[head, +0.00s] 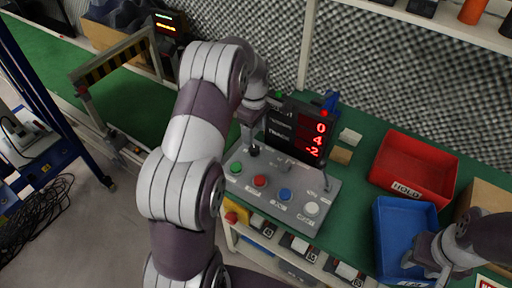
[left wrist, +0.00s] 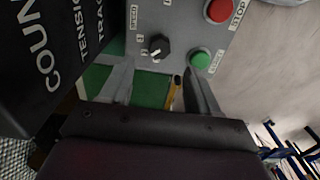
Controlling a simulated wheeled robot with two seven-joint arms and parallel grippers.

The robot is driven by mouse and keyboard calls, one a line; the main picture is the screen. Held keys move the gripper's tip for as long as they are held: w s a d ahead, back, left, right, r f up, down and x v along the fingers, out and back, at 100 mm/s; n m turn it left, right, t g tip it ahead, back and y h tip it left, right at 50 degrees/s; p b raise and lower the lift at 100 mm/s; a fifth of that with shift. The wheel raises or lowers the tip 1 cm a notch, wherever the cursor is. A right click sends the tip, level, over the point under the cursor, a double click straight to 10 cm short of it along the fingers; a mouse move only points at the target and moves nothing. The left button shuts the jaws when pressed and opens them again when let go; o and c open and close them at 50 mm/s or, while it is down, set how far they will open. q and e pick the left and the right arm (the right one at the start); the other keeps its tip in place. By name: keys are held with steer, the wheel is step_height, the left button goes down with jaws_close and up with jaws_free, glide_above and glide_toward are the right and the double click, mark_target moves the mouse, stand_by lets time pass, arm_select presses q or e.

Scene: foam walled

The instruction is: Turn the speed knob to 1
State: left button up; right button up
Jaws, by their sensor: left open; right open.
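The speed knob (left wrist: 158,45), black and round with a light mark, sits on the grey control panel (left wrist: 180,16) beside a SPEED label and small numbers. I cannot tell surely which number its mark faces. In the head view the knob (head: 254,150) is at the panel's upper left. My left gripper (left wrist: 156,88) is open and empty, its two fingers pointing toward the panel, with the knob ahead between their lines, apart from them. In the head view the left gripper (head: 250,122) is just above the knob. My right gripper (head: 436,262) is open near the blue bin.
A black display (head: 297,132) with red digits 0, 4, -2 stands behind the panel. A red bin (head: 413,166) and blue bin (head: 404,215) stand right.

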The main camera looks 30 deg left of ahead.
mark_target(254, 148)
arm_select(q)
step_height(254, 148, down, 7)
steer(key=shift+f+b, duration=0.2)
steer(key=shift+b, duration=0.15)
steer(key=c, duration=1)
steer(key=shift+c, duration=0.2)
